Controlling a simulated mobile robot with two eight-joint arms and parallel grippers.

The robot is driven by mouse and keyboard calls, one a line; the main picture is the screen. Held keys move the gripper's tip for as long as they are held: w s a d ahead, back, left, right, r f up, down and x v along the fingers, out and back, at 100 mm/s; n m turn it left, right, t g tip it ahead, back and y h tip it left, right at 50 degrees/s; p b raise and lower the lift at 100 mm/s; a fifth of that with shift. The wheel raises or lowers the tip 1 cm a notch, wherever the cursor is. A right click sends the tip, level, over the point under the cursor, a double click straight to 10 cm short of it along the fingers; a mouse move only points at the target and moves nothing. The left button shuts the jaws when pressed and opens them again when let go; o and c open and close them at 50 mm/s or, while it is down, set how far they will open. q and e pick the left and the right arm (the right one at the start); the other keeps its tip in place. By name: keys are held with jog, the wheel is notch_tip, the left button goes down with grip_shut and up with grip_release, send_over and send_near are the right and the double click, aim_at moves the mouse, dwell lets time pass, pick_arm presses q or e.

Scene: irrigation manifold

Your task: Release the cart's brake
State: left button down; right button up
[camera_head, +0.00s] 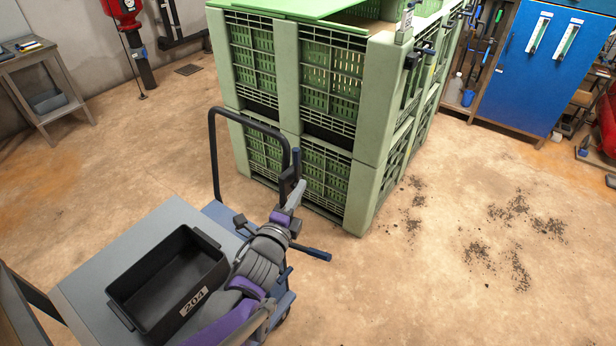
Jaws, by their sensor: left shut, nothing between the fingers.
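The cart (185,222) stands at the lower left, with a grey deck and a dark tubular push handle (250,124). My left gripper (294,190), on its grey and purple arm, is shut and empty at the right upright of the handle. I cannot tell whether it touches the handle. A dark blue lever (312,252) sticks out to the right just below the gripper; it may be the brake, but my arm hides where it is mounted. The cart's lower right side and most wheels are hidden. My right gripper is out of view.
A black bin (165,275) marked 204 sits on the deck. Stacked green crates (372,130) stand close behind the handle. A blue cabinet (535,75) is at the back right. The floor at right is open, with dark scattered debris (515,215).

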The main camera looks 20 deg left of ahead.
pick_arm(q)
jog(key=shift+s, duration=1.2)
pick_arm(e)
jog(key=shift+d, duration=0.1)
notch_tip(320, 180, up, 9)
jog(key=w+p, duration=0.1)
jog(key=p, duration=0.7)
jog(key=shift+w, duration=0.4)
pick_arm(q)
jog(key=s+f+n+g+y, duration=0.1)
jog(key=s+f+n+g, duration=0.1)
jog(key=s+n+g, duration=0.4)
jog(key=s+a+f+n+g+y, duration=0.1)
jog(key=s+n+g, duration=0.5)
jog(key=s+n, duration=0.8)
jog(key=shift+s+a+f+g, duration=0.15)
jog(key=shift+s+f+g, duration=0.3)
jog(key=shift+s, duration=0.6)
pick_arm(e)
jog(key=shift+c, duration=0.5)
